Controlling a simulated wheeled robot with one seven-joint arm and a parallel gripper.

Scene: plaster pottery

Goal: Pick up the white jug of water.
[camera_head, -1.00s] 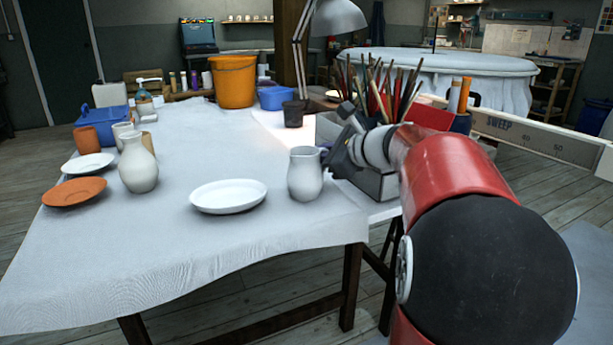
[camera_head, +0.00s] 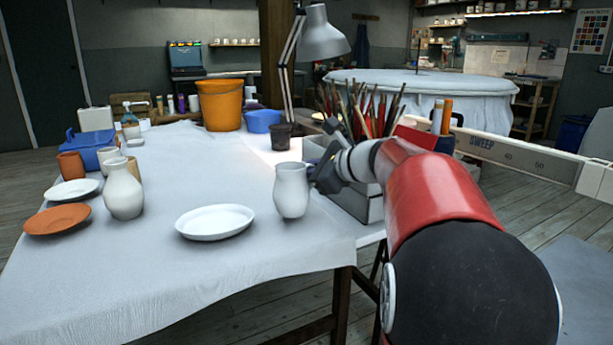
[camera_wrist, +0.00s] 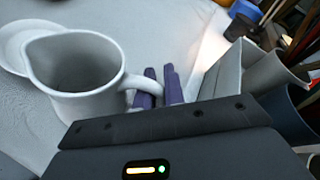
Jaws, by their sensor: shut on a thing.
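The white jug (camera_head: 291,192) is near the right front edge of the cloth-covered table, roughly upright. It appears slightly above the cloth. In the wrist view the jug (camera_wrist: 78,75) shows its open mouth and spout at left; I cannot tell the water level. My gripper (camera_head: 318,180) is at the jug's right side. In the wrist view its purple fingers (camera_wrist: 160,88) are shut on the jug's handle (camera_wrist: 131,84). The exact contact is partly hidden.
A white plate (camera_head: 215,222) lies left of the jug. A white vase (camera_head: 123,190) and terracotta dish (camera_head: 57,219) stand farther left. A grey box (camera_head: 352,205) with brushes (camera_head: 370,110) is close on the right. The front of the cloth (camera_head: 150,280) is clear.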

